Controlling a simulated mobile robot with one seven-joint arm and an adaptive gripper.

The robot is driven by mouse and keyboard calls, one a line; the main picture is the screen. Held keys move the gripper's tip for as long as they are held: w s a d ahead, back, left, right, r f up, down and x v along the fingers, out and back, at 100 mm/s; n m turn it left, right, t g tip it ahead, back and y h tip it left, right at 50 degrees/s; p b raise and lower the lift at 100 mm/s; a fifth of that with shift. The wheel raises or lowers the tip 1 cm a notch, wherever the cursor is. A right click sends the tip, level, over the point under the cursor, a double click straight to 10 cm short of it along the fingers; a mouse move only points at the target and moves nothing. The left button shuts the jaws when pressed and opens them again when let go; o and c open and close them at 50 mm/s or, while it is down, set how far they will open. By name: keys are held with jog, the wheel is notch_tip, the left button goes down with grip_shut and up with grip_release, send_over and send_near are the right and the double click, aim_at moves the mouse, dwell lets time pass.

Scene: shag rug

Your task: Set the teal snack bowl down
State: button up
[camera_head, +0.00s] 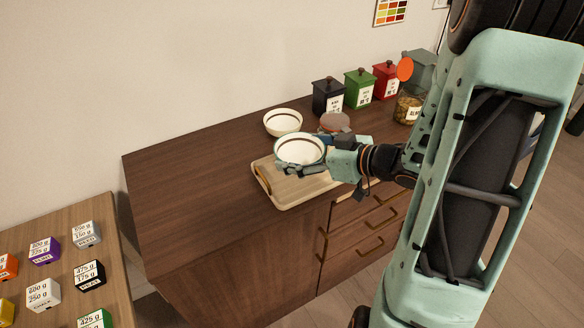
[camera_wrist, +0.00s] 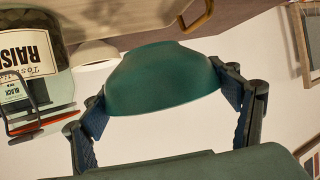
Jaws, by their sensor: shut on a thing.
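The teal snack bowl (camera_wrist: 160,78) shows its dark teal outside in the wrist view, between my two fingers. In the head view the bowl (camera_head: 299,147) shows a pale inside with a dark band. My gripper (camera_head: 305,160) is shut on it, with the fingers on opposite sides; the gripper also shows in the wrist view (camera_wrist: 163,98). The bowl looks about level over the wooden tray (camera_head: 290,197). A gap between its base and the tray cannot be made out, as my gripper hides the underside.
A second pale bowl (camera_head: 283,122) stands behind on the brown cabinet (camera_head: 200,190). A reddish-brown round thing (camera_head: 335,121), a glass jar (camera_head: 408,109), and black (camera_head: 327,97), green (camera_head: 359,90) and red (camera_head: 385,80) canisters stand at the back right. The cabinet's left side is clear.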

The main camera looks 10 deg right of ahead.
aim_at(299, 157)
jog(key=w+f, duration=0.1)
jog(key=w+a+f, duration=0.1)
jog(key=f, duration=0.1)
jog(key=shift+w+f, duration=0.3)
jog(key=shift+w, duration=0.1)
jog(key=f, duration=0.2)
jog(key=f+b, duration=0.1)
jog(key=shift+w+a+f, duration=0.1)
jog(key=shift+w+a, duration=0.1)
jog(key=shift+w, duration=0.1)
jog(key=shift+f, duration=0.35)
jog(key=shift+f, duration=0.2)
jog(key=o, duration=1.1)
jog(key=shift+c, duration=0.2)
